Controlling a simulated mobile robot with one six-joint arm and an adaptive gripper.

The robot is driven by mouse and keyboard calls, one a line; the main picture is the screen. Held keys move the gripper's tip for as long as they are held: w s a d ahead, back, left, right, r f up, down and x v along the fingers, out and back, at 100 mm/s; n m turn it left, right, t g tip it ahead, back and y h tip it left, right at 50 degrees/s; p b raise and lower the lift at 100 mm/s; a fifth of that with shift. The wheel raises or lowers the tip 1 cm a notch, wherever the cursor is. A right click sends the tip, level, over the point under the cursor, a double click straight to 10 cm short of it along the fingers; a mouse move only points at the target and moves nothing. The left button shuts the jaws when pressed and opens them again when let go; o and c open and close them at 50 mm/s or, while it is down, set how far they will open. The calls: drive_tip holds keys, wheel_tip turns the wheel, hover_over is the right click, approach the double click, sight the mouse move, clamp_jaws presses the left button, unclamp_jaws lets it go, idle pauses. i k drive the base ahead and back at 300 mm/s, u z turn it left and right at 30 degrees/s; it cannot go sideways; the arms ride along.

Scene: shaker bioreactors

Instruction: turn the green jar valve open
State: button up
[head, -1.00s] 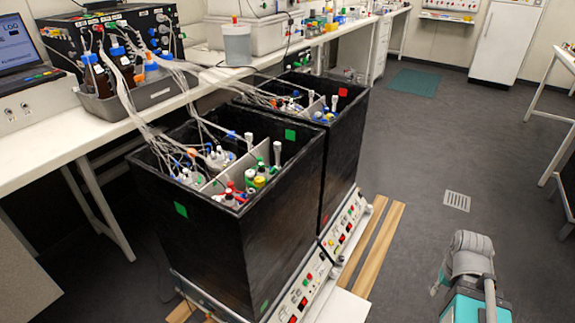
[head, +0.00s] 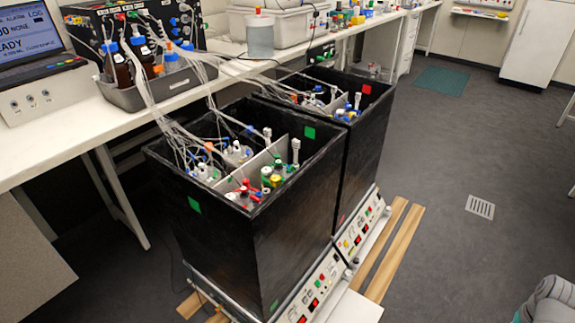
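Small jars with coloured fittings stand inside the near black box (head: 290,235), which has green square tags. Green parts (head: 266,190) show there beside a red fitting (head: 242,188) and a yellow cap (head: 276,181). They are too small to tell which is the green jar's valve or how it is turned. The box's near wall hides the lower jars. My gripper is not in view; only a grey part of my arm shows at the lower right, well apart from the box.
A second black box (head: 375,125) with a red tag stands behind. Control panels (head: 322,285) run along the boxes' right side. Tubes (head: 150,85) reach from the bench (head: 60,150) into the boxes. Wooden planks (head: 395,250) lie on the floor.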

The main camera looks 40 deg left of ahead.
sight(266, 180)
drive_tip(key=z, duration=0.25)
drive_tip(key=i, duration=0.5)
drive_tip(key=u, duration=1.95)
drive_tip(key=i, duration=0.5)
drive_tip(key=u, duration=0.05)
